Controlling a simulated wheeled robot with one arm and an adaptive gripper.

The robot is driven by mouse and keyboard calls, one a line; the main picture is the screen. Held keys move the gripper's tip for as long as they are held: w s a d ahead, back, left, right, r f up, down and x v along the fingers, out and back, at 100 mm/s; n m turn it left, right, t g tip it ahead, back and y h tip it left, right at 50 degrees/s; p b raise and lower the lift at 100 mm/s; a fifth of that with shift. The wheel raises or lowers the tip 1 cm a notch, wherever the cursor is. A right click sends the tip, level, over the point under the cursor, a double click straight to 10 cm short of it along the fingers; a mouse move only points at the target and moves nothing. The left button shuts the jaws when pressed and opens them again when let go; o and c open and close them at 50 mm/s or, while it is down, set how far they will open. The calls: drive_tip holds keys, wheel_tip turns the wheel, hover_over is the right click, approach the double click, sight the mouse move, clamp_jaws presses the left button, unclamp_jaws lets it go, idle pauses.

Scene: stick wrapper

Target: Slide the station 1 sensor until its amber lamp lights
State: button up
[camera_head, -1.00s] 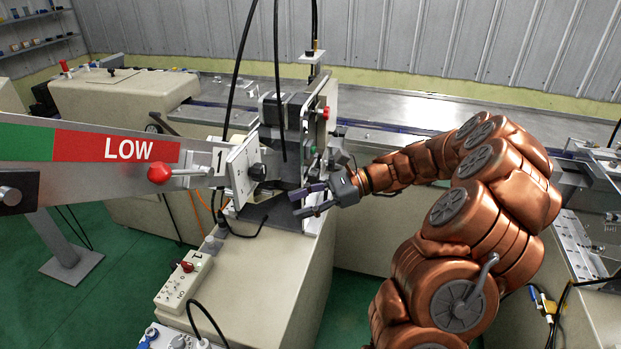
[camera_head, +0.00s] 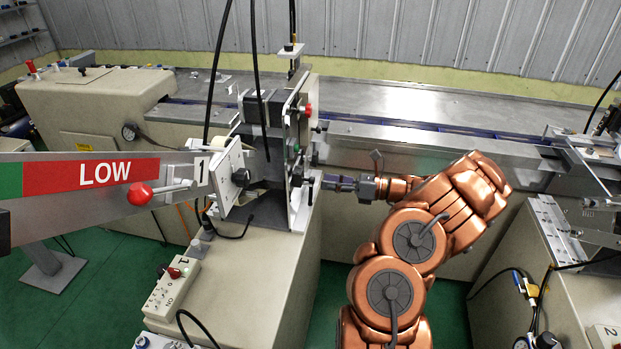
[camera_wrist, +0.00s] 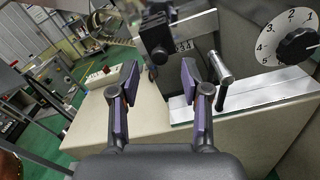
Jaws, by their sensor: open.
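The station 1 head stands on a beige cabinet, with a white "1" plate (camera_head: 202,170) at its left. My gripper (camera_head: 325,183) is at the right side of this head, pointing left, its tips partly hard to make out. In the wrist view my gripper (camera_wrist: 158,84) is open, with nothing between its purple finger pads. A black block (camera_wrist: 155,35) is beyond and above the fingers; I cannot tell whether it is the sensor. A metal lever (camera_wrist: 224,80) stands just right of the right finger. I cannot make out a lit amber lamp.
A numbered dial (camera_wrist: 298,44) is at the upper right of the wrist view. A switch box (camera_head: 172,290) sits on the cabinet's front left. Black cables hang over the head.

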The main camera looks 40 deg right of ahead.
sight(312, 178)
drive_tip(key=shift+p+x, duration=0.65)
drive_tip(key=shift+x, duration=2.05)
clamp_jaws()
